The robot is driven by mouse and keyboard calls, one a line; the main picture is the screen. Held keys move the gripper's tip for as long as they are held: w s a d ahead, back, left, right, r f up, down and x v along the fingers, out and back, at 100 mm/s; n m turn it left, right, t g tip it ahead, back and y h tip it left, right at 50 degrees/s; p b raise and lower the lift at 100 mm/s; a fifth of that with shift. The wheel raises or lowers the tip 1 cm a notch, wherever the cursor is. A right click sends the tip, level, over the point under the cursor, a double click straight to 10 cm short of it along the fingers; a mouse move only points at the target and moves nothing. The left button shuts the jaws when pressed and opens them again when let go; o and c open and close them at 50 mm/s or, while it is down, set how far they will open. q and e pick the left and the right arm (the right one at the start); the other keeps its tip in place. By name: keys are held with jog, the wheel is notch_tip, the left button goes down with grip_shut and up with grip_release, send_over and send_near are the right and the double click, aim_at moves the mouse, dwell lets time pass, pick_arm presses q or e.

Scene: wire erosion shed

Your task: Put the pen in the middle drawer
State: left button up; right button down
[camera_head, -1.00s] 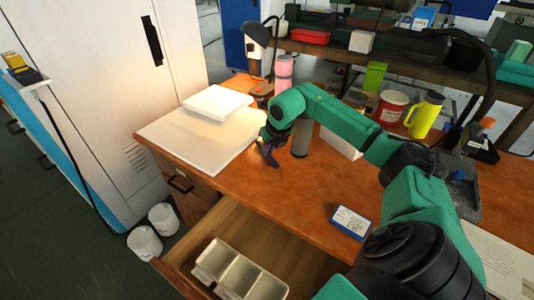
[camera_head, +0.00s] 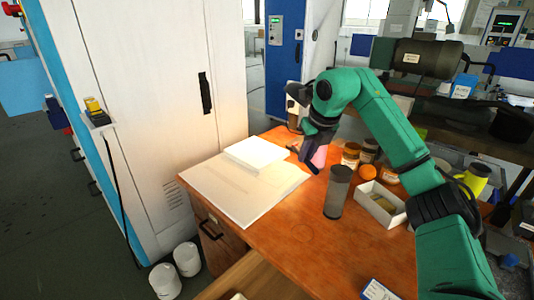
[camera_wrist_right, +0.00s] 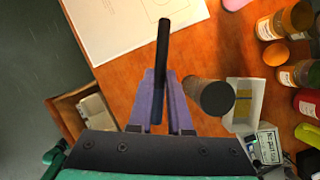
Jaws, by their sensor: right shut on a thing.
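The pen (camera_wrist_right: 163,45) is a dark, slim stick in the right wrist view. My right gripper (camera_wrist_right: 160,100) is shut on it between two purple-grey fingers, and its far end sticks out beyond the tips. In the head view my right gripper (camera_head: 308,148) is above the far part of the wooden desk, beside the white pad; the pen is hard to make out there. An open drawer (camera_head: 262,278) shows only partly at the bottom edge; it also shows in the wrist view (camera_wrist_right: 62,112). A shut drawer with a dark handle (camera_head: 222,240) is at the desk's left end. My left gripper is out of view.
A dark cylinder (camera_head: 337,192) stands on the desk near a white open box (camera_head: 380,207). An orange ball (camera_head: 367,172) and several jars are behind. A large white pad (camera_head: 240,195) covers the left end.

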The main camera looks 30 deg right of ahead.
jog(key=s+a+f+n+g+y+p, duration=0.1)
jog(key=a+f+n+g+y+p, duration=0.15)
jog(key=a+f+n, duration=0.55)
jog(key=s+a+f+n+g+y+p, duration=0.2)
jog(key=a+n+y, duration=0.15)
jog(key=n, duration=0.75)
jog(key=s+a+f+n+g+h+p, duration=0.1)
jog(key=s+a+f+n+g+h, duration=0.1)
jog(key=s+a+n, duration=0.3)
jog(key=s+a+f+n+g+h+p, duration=0.1)
jog(key=s+a+f+n, duration=0.4)
jog(key=n, duration=0.9)
jog(key=shift+a+f+g+h+p, duration=0.2)
jog(key=shift+g+h+p, duration=0.1)
jog(key=shift+g+h, duration=0.7)
jog(key=shift+d, duration=0.1)
